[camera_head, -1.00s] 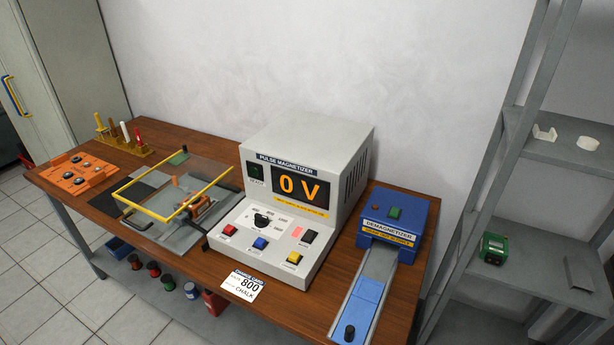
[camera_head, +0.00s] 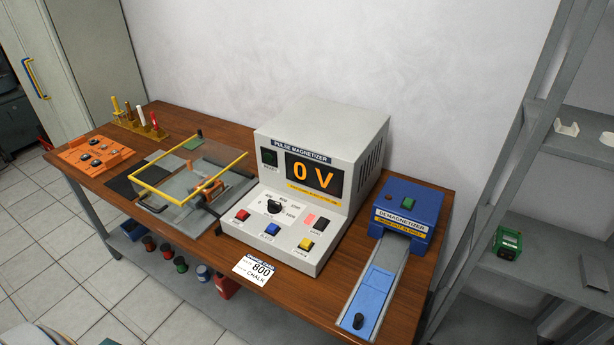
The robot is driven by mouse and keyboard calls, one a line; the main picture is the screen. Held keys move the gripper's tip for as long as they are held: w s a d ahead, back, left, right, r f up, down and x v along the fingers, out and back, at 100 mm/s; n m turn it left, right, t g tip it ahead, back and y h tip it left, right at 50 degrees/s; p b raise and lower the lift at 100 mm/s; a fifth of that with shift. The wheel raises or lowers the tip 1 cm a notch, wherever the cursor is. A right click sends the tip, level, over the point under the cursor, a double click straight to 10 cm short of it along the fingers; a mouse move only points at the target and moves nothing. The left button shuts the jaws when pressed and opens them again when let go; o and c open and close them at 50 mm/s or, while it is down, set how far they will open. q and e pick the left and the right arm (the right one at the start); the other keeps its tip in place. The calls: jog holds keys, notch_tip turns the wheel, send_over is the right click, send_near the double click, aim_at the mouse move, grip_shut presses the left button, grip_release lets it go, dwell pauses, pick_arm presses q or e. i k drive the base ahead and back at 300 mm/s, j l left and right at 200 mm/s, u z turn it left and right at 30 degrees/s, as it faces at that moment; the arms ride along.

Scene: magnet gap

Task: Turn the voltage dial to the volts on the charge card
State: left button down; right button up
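The grey pulse magnetizer (camera_head: 318,128) stands on the wooden bench, its display (camera_head: 314,176) reading 0 V in orange. The black voltage dial (camera_head: 274,207) sits on its sloped front panel, with small markings around it that I cannot read for certain. The white charge card (camera_head: 254,270) lies at the bench's front edge, before the magnetizer. Neither my left nor my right gripper is in view, and nothing touches the dial.
Red (camera_head: 242,215), blue (camera_head: 272,229) and yellow (camera_head: 305,244) buttons surround the dial's lower side. A yellow-framed fixture (camera_head: 190,182) stands left, a blue demagnetizer (camera_head: 409,207) right. An orange tray (camera_head: 95,155) and a tool rack (camera_head: 138,126) are at far left; shelves (camera_head: 540,262) stand right.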

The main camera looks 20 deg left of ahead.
aim_at(274, 207)
jog(key=u, duration=1.15)
